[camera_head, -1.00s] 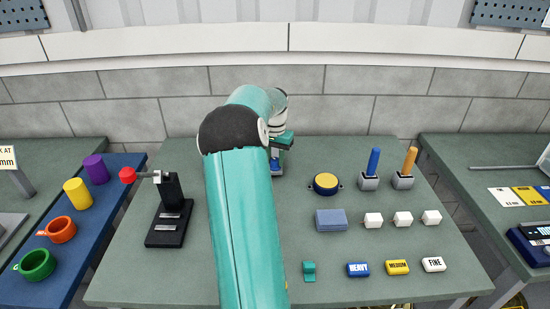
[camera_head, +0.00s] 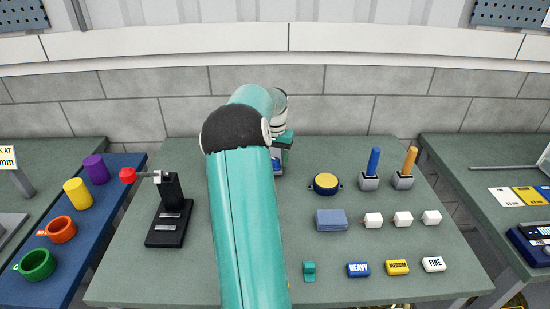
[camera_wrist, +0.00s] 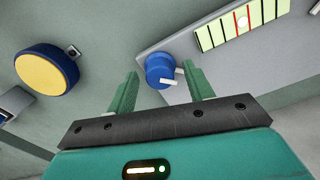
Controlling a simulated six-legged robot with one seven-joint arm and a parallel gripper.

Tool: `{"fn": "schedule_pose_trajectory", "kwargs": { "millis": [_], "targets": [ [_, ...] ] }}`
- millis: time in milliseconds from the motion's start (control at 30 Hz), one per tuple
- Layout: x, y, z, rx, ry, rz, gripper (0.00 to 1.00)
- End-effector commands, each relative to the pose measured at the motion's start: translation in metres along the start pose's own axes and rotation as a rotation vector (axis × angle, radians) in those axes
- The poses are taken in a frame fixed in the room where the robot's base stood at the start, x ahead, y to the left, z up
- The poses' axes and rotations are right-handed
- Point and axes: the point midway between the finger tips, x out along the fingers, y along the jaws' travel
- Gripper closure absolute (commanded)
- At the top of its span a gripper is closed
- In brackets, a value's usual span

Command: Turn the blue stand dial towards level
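The blue dial (camera_wrist: 157,68) sits on a grey stand plate (camera_wrist: 200,62) in the wrist view, with white pointer pieces at its lower right. A pale green level strip (camera_wrist: 240,24) with red lines and a white round mark lies on the plate at upper right. My gripper (camera_wrist: 160,74) is open, its green fingers on either side of the dial. I cannot tell whether they touch it.
A round yellow-topped blue button (camera_head: 326,183) is right of the stand; it also shows in the wrist view (camera_wrist: 45,70). Blocks, cubes and two upright handles fill the right of the table.

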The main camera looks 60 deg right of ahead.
Motion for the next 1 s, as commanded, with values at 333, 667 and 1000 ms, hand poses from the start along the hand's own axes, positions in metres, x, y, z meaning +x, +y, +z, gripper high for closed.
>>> {"fn": "schedule_pose_trajectory", "kwargs": {
  "millis": [333, 667, 1000],
  "targets": [
    [-0.014, 0.000, -0.001, 0.000, 0.002, -0.001, 0.48],
    [-0.083, 0.000, -0.001, 0.000, 0.005, -0.001, 0.48],
    [-0.134, 0.000, 0.000, 0.000, 0.001, 0.000, 0.48]
  ]
}}
